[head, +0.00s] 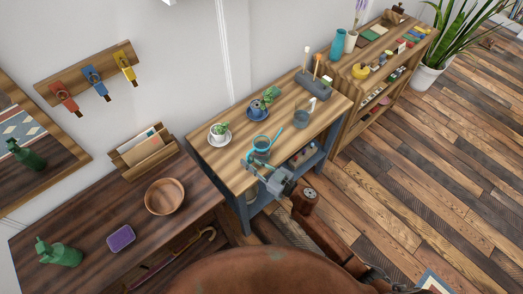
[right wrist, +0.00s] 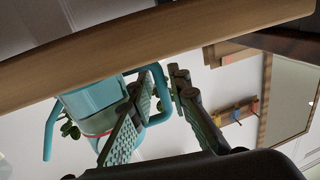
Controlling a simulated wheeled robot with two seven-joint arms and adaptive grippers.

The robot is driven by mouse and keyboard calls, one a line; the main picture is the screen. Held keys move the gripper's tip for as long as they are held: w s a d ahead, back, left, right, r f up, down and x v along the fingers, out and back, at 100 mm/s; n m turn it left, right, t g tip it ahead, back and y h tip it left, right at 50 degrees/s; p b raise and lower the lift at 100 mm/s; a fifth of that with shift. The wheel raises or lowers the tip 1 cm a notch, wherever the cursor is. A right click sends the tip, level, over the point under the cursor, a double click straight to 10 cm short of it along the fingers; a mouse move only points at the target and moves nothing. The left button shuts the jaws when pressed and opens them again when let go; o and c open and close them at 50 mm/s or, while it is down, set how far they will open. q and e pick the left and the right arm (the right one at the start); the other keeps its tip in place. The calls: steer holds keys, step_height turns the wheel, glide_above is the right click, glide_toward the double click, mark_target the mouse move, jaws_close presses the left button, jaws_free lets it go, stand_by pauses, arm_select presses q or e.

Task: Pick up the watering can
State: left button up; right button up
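The teal watering can (head: 262,144) stands near the front edge of the light wooden table, its thin spout pointing up and right in the head view. In the right wrist view the can (right wrist: 90,100) shows partly behind a wooden edge, with its handle to the right. My right gripper (head: 252,163) is at the can's near side, by the table's front edge. In the right wrist view its two fingers (right wrist: 160,82) are apart, with the handle appearing between them; contact cannot be told. My left gripper is not in view.
Potted plants (head: 219,132) stand behind the can, with a glass (head: 301,117) and a grey holder (head: 313,87) to the right. A shelf (head: 345,105) stands at right.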

steer(key=shift+w+a, duration=0.3)
steer(key=shift+c, duration=0.5)
jaws_close()
steer(key=shift+r, duration=0.1)
